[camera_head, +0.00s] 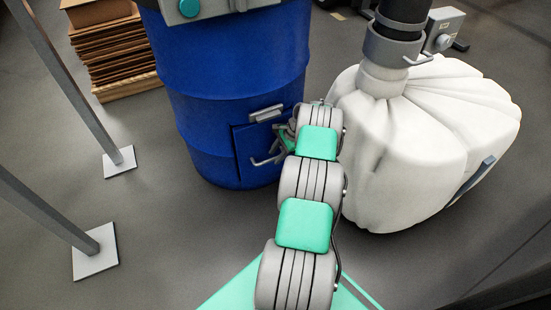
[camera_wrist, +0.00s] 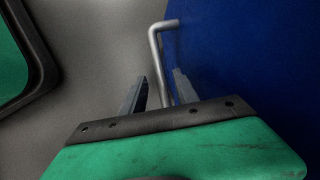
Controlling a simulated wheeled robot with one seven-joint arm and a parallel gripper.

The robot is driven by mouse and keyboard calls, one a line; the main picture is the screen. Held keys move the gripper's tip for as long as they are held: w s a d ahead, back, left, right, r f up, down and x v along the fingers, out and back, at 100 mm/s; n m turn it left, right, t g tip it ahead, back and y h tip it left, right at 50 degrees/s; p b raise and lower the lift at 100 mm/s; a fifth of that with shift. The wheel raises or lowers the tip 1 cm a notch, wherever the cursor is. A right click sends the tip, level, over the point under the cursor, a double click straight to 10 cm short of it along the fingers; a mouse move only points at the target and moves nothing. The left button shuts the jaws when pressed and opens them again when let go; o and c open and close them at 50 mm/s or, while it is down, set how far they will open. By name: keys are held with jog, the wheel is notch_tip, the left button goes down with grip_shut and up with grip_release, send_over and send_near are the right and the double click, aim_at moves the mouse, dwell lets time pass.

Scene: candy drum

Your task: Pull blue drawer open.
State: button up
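The blue drawer (camera_head: 246,147) is a panel low on the front of the blue drum (camera_head: 230,60). It looks roughly flush with the drum wall. Its grey bar handle (camera_head: 264,160) sticks out at the panel's lower part, and its right end is hidden by my arm. My gripper (camera_head: 283,138) is beside the handle, mostly hidden by my wrist in the head view. In the wrist view, my gripper (camera_wrist: 160,90) has its two fingers apart, with the handle (camera_wrist: 155,55) running down between them. I cannot tell whether either finger touches it. Blue surface (camera_wrist: 250,60) fills the right side.
A bulging white sack (camera_head: 425,150) stands close to the right of my arm. A grey label holder (camera_head: 266,113) sits above the handle. A stack of cardboard (camera_head: 112,50) and metal legs with footplates (camera_head: 95,250) are at left. Grey floor (camera_head: 170,230) before the drum is clear.

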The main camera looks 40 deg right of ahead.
jog(key=shift+w+a+f, duration=0.1)
jog(key=shift+a+f, duration=0.05)
jog(key=shift+f, duration=0.2)
jog(key=shift+c, duration=0.2)
grip_shut()
dwell(1.0)
